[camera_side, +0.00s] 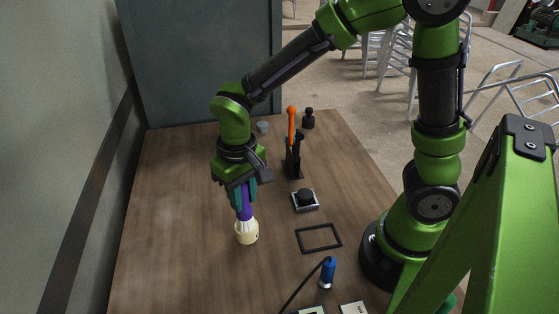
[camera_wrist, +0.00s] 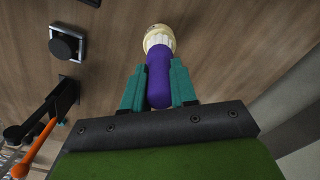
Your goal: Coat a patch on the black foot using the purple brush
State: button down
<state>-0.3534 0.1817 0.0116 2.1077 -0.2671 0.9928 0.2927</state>
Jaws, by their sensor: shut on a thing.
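My gripper (camera_side: 243,190) is shut on the purple handle of the purple brush (camera_side: 245,211). In the wrist view the handle (camera_wrist: 159,80) lies between the two teal fingers. The brush points down, and its white bristles meet the mouth of a cream pot (camera_side: 246,237) on the table. The bristle tips are hidden in the pot. A round black piece on a pale square plate (camera_side: 305,198), seemingly the black foot (camera_side: 305,193), sits on the table to the right of the pot, apart from the brush. It also shows in the wrist view (camera_wrist: 64,45).
A black frame outline (camera_side: 318,238) and a blue corded tool (camera_side: 328,270) lie in front. The table's left side is clear.

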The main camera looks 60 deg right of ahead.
jog(key=shift+r, duration=3.45)
